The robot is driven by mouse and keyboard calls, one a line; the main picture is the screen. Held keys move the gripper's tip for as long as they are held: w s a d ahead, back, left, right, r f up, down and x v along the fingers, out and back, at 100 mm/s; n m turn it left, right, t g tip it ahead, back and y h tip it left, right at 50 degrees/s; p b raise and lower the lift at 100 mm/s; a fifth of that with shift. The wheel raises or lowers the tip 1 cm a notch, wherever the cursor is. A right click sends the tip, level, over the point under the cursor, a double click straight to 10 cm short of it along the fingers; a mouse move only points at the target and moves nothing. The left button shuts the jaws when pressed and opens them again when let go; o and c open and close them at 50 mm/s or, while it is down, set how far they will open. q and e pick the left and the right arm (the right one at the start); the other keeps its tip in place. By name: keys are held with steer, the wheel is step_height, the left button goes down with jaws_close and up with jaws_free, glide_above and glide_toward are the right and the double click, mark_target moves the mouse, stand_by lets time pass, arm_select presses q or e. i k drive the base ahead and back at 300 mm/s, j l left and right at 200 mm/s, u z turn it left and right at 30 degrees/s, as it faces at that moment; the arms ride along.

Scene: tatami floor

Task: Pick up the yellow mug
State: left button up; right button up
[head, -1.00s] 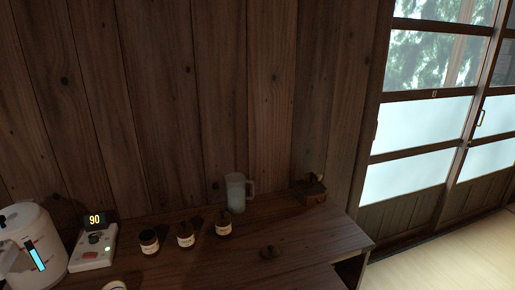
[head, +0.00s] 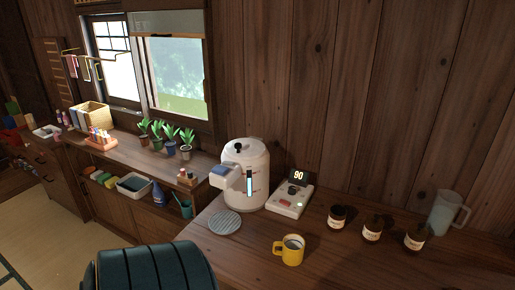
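A yellow mug (head: 291,252) stands upright on the dark wooden counter (head: 340,268), near its front left part in the head view. Its handle points to the left and its inside looks dark with a pale rim. It stands apart from the things around it. Neither of my grippers is in view.
A white water boiler (head: 246,170) and a control box reading 90 (head: 290,200) stand behind the mug. A round grey trivet (head: 225,222) lies left. Several brown jars (head: 372,230) and a clear pitcher (head: 446,212) stand right. A dark green rounded object (head: 150,268) is in front.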

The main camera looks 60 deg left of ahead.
mark_target(293, 245)
steer(key=u, duration=1.6)
steer(key=k+l, duration=0.1)
steer(key=l, duration=0.2)
steer(key=k+l+u, duration=0.1)
steer(key=l, duration=0.25)
steer(key=k+l, duration=0.1)
steer(key=l, duration=0.2)
steer(key=u, duration=0.05)
